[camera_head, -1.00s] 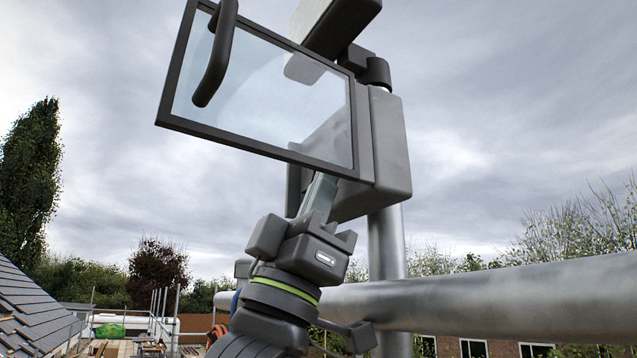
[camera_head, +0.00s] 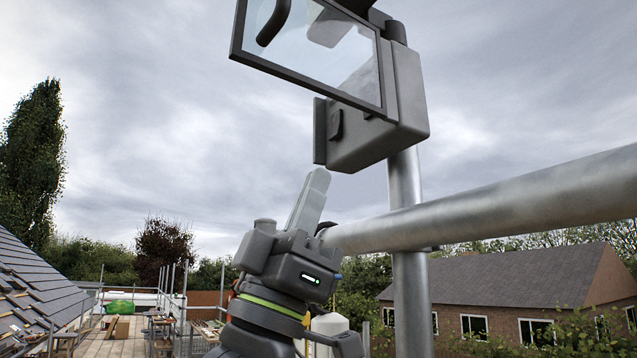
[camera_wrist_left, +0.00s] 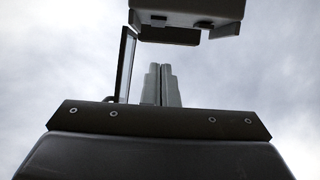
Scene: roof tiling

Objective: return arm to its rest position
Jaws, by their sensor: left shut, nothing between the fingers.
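My left gripper (camera_head: 316,176) points upward in the middle of the head view, its two grey fingers together and empty. It stands just below a grey box (camera_head: 378,118) on a steel post, apart from it as far as I can tell. A framed clear panel (camera_head: 345,58) with a dark handle swings out from the box, above and left of the fingers. In the left wrist view the closed fingers (camera_wrist_left: 161,68) point up toward the box's underside (camera_wrist_left: 187,8), with the panel (camera_wrist_left: 126,62) to their left. My right gripper is in neither current view.
A thick horizontal steel tube (camera_head: 500,205) crosses right behind my left wrist and meets the upright post (camera_head: 406,190). A tiled roof (camera_head: 40,280) lies at the left, scaffold boards (camera_head: 112,338) below. Open sky lies left of the gripper.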

